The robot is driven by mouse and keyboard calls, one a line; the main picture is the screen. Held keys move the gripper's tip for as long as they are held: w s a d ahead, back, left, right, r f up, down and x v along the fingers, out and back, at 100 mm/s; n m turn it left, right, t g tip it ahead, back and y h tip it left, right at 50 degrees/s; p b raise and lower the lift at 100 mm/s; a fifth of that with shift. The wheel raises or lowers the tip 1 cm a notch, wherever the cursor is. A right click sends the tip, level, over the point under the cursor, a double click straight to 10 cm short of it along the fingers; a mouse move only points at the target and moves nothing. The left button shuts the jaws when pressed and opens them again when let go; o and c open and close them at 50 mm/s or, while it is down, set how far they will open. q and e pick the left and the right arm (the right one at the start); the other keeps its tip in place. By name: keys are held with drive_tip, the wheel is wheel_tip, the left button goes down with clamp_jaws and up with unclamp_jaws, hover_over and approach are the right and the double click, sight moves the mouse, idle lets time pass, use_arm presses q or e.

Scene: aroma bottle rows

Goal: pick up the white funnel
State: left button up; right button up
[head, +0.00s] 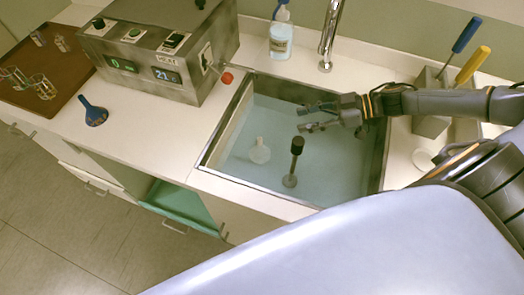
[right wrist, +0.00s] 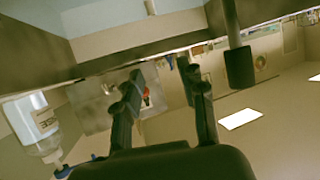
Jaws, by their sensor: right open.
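The white funnel (head: 260,153) stands in the left part of the sink (head: 225,140), narrow end up. My right gripper (head: 303,117) is over the sink, to the right of and behind the funnel in the head view, open, empty and apart from it. In the right wrist view its two fingers (right wrist: 162,72) are spread with nothing between them. A small pale shape at the top edge there may be the funnel; I cannot tell. My left gripper is not in view.
A black-topped rod (head: 296,160) stands in the sink, right of the funnel; its black head (right wrist: 239,68) shows close in the wrist view. A soap bottle (head: 281,38) and faucet (head: 329,35) are behind. A blue funnel (head: 94,113) and metal machine (head: 160,50) are left.

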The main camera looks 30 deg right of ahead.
wheel_tip(320, 180, down, 8)
drive_tip(key=b, duration=1)
approach(260, 147)
drive_tip(key=x, duration=0.4)
drive_tip(key=shift+w+d+r, duration=0.15)
drive_tip(key=shift+w+d, duration=0.05)
drive_tip(key=shift+w, duration=0.15)
drive_tip(key=shift+w+a+f, duration=0.2)
drive_tip(key=shift+a, duration=0.2)
drive_tip(key=b+x, duration=0.1)
drive_tip(key=x, duration=0.4)
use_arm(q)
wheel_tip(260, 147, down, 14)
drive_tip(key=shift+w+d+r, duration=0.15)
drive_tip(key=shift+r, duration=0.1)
use_arm(e)
clamp_jaws()
